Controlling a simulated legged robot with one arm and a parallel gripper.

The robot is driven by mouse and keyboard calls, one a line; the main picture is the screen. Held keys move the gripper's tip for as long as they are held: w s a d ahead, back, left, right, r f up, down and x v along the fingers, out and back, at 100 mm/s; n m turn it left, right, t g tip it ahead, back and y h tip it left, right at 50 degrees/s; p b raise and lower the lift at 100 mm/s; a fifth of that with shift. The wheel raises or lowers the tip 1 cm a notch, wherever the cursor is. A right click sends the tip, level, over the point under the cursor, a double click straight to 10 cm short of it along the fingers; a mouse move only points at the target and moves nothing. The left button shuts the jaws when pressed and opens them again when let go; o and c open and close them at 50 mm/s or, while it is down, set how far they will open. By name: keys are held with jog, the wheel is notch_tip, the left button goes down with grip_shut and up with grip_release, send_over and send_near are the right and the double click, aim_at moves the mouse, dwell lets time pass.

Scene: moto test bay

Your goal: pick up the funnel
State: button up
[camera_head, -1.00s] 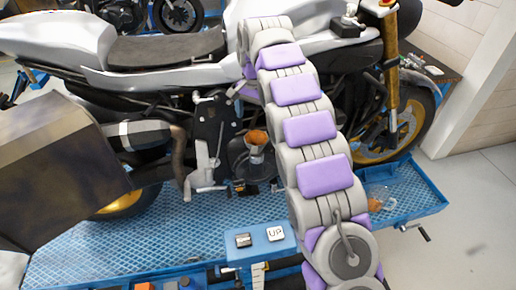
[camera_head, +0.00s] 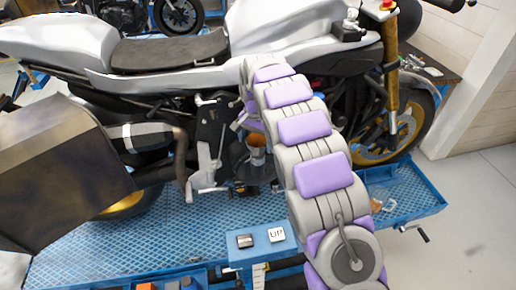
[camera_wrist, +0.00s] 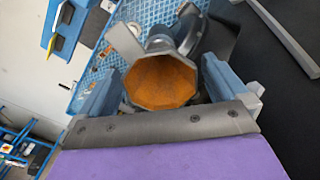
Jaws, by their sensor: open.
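The funnel (camera_wrist: 160,80) shows in the wrist view with its wide mouth facing the camera; its inside is orange-brown. My gripper (camera_wrist: 161,70) is open, with a blue finger on each side of the funnel's mouth. I cannot tell whether either finger touches it. In the head view the funnel (camera_head: 256,140) is small, beside the motorcycle's engine, just left of my arm. The gripper is mostly hidden behind my arm there.
The motorcycle (camera_head: 168,48) stands on a blue lift platform (camera_head: 120,250). A blue control box with an UP button (camera_head: 276,235) is at the front edge. A large dark box shape (camera_head: 60,165) fills the left. Grey floor is clear at right.

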notch_tip(320, 180, down, 3)
jog(key=shift+a+f, duration=0.15)
jog(key=shift+f, duration=0.05)
jog(key=shift+c, duration=0.4)
jog(key=shift+d, duration=0.2)
jog(key=shift+c, duration=1.4)
jog(key=shift+a, duration=0.1)
jog(key=c, duration=0.4)
jog(key=shift+r, duration=0.1)
notch_tip(320, 180, up, 15)
jog(key=shift+p, duration=1)
